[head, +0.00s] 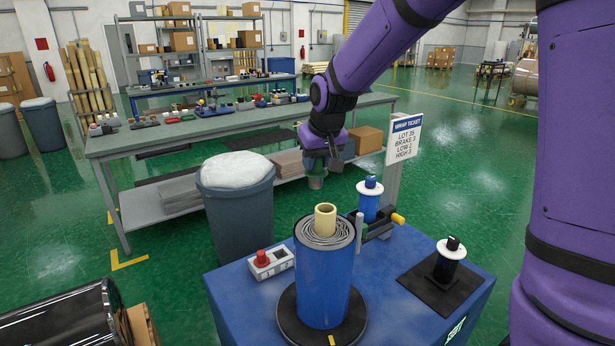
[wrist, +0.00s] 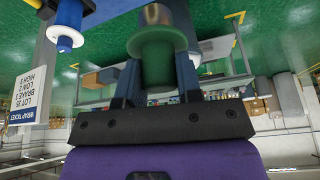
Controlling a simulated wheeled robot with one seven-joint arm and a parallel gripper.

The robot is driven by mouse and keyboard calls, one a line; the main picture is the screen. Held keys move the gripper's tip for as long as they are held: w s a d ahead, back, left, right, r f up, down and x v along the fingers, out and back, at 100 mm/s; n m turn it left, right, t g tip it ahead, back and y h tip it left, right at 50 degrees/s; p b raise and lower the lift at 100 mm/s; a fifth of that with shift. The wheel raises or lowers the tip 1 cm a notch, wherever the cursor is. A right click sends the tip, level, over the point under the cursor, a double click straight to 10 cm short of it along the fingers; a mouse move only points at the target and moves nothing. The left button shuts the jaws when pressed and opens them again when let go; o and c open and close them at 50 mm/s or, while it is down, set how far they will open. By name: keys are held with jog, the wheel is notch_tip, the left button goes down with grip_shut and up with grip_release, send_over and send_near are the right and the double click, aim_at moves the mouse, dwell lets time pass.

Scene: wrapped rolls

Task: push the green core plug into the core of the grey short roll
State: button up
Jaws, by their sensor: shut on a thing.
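My gripper (head: 316,168) hangs beyond and above the roll in the head view and is shut on the green core plug (head: 316,182). In the wrist view the green plug (wrist: 158,62) sits between the two fingers, its wide rim and rounded end standing out past them. The one large roll near me stands upright on a dark round plate; its side (head: 322,285) is blue and its wound top is grey. Its cream core (head: 325,219) sticks up from the top, open at its end. The plug is apart from the core.
A bin (head: 237,215) stands at left; a long workbench (head: 220,122) lies behind.

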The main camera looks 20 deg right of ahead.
jog(key=s+d+r, duration=0.1)
jog(key=s+r, duration=0.2)
jog(key=s, duration=0.1)
notch_tip(320, 180, down, 8)
jog(key=shift+f, duration=0.25)
dwell(0.6)
jog(key=shift+w+d+f, duration=0.1)
jog(key=shift+f, duration=0.9)
dwell(1.2)
jog(key=o, duration=1)
jog(key=shift+v, duration=5.4)
